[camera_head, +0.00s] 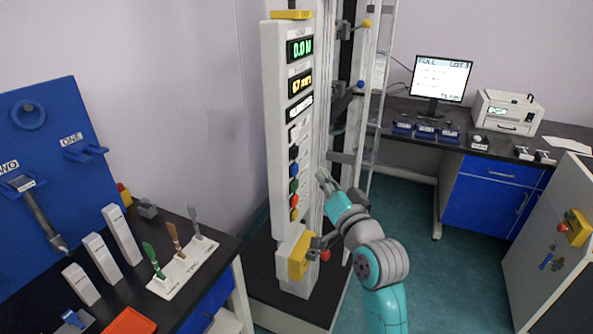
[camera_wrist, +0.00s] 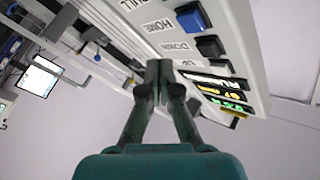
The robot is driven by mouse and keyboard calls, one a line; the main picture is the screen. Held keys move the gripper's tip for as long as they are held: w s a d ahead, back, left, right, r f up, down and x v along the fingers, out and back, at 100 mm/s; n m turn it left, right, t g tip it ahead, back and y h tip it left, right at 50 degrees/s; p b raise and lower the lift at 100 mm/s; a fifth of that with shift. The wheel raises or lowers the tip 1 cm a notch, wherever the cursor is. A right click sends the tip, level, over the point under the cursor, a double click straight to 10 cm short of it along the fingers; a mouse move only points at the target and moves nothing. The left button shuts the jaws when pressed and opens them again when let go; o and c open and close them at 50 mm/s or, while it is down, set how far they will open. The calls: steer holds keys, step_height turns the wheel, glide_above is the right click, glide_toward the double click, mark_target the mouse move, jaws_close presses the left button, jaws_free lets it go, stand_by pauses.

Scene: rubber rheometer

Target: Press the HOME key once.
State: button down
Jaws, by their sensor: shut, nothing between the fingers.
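The tall grey-white machine panel (camera_head: 276,110) carries a column of keys below its displays. My gripper (camera_head: 323,177) is shut and empty, to the right of the key column in the head view. In the wrist view its fingertips (camera_wrist: 159,68) overlap the panel edge near the UP label; contact cannot be told.
A green key (camera_head: 294,201) and an orange key (camera_head: 294,214) sit below the blue one. A yellow block (camera_head: 299,262) is low on the machine. A ladder-like frame (camera_head: 378,90) stands behind my arm. A black bench (camera_head: 205,272) with tools is at left.

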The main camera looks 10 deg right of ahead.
steer(key=shift+s+d, duration=0.55)
steer(key=shift+d, duration=0.15)
steer(key=shift+f, duration=0.15)
steer(key=s+f+g+h, duration=0.2)
steer(key=s+f+h, duration=0.1)
steer(key=s+f, duration=1.9)
steer(key=s+f+n+g, duration=0.1)
steer(key=s+n, duration=0.1)
steer(key=s, duration=1.3)
steer(key=s+a+f+n+g, duration=0.1)
steer(key=s+f+n, duration=0.1)
steer(key=s, duration=1.3)
steer(key=shift+a+f+n+g, duration=0.15)
steer(key=shift+f+n+g, duration=0.15)
steer(key=shift+n, duration=0.5)
